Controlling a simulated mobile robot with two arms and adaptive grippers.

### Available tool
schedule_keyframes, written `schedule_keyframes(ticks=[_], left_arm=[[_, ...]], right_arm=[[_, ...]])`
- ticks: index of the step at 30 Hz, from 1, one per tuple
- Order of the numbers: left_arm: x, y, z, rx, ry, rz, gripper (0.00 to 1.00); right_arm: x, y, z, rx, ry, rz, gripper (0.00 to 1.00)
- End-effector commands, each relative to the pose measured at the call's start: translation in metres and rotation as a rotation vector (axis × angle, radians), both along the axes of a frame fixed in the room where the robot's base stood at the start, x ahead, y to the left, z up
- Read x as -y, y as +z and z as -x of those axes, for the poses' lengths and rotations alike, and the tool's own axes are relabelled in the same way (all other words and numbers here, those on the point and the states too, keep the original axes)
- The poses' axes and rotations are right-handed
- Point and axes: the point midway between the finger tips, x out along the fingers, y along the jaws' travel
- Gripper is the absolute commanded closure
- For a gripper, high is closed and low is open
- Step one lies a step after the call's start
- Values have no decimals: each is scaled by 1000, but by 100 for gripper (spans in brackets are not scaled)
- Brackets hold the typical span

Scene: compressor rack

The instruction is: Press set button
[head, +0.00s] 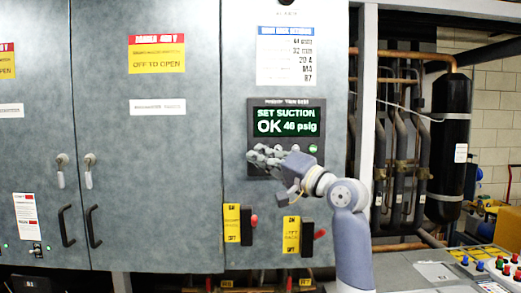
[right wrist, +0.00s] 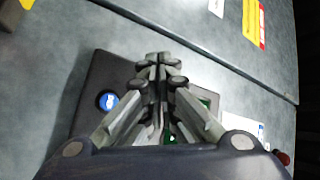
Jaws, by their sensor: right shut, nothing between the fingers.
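The dark control panel (head: 286,108) is on the grey cabinet door, with a green-lit display (head: 288,122) reading "SET SUCTION OK 46 psig". A small round green button (head: 313,148) shows below the display at right. A round blue button (right wrist: 107,101) shows on the panel in the right wrist view. No label marks either as the set button. My right gripper (head: 256,153) is shut and empty, in front of the panel's lower left part, which it hides. Its fingertips (right wrist: 158,60) lie over the panel's edge; contact cannot be told. My left gripper is out of view.
Two yellow-labelled switches, one left (head: 232,223) and one right (head: 291,235), with red levers sit below the panel. Door handles (head: 93,226) stick out at left. Pipes and a black cylinder (head: 450,135) stand at right, above a bench with coloured buttons (head: 490,262).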

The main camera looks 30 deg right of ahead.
Motion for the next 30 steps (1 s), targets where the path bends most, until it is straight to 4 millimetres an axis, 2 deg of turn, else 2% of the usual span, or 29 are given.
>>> schedule_keyframes(ticks=[30], left_arm=[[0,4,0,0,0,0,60]], right_arm=[[5,0,-8,0,-2,1,100]])
